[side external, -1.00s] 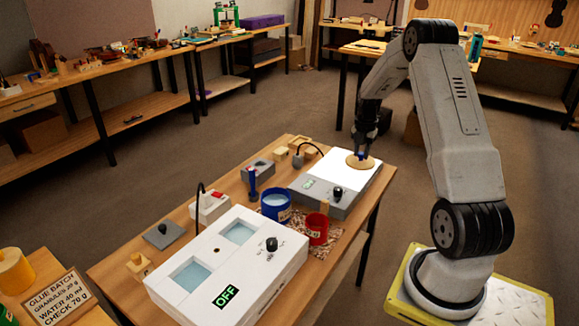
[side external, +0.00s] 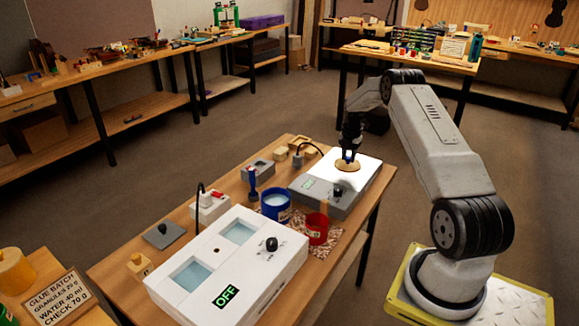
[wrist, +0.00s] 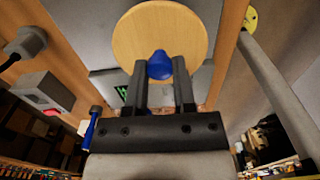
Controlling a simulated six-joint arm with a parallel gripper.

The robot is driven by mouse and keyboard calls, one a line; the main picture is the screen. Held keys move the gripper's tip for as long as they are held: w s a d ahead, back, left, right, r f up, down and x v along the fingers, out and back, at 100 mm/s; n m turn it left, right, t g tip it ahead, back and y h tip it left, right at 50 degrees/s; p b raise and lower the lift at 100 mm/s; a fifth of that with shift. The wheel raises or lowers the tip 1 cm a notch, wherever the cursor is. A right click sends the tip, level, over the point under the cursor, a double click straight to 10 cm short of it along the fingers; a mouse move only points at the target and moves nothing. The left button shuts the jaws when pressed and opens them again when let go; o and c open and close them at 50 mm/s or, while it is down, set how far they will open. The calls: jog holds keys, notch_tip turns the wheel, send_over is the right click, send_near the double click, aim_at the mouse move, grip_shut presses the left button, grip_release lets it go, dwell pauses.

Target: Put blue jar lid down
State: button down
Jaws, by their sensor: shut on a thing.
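The lid is a round light-wood disc with a blue knob; it shows in the side view (side external: 347,166) and in the wrist view (wrist: 160,30). My gripper (side external: 348,154) is shut on the blue knob, and the two fingers (wrist: 160,72) flank it in the wrist view. The lid appears level over the white top of the grey scale (side external: 367,174); I cannot tell whether it touches. The blue jar (side external: 269,210) stands uncovered on the bench, left of the scale, with pale contents showing.
A red jar (side external: 317,234) with a stick stands near the blue jar. A white twin-well warmer (side external: 280,259) reading OFF fills the bench front. A blue-handled tool (side external: 253,181), a grey box (side external: 261,170) and wooden blocks (side external: 280,154) stand behind.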

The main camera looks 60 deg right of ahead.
aim_at(346, 164)
jog(key=shift+w+d+f, duration=0.3)
jog(key=shift+d+f, duration=0.05)
jog(key=shift+f, duration=0.15)
jog(key=shift+w+f, duration=0.1)
jog(key=shift+f, duration=0.1)
jog(key=shift+d+f, duration=0.1)
jog(key=shift+f, duration=1.45)
jog(key=shift+f, duration=0.15)
jog(key=shift+c, duration=2.2)
grip_release()
notch_tip(346, 164, up, 12)
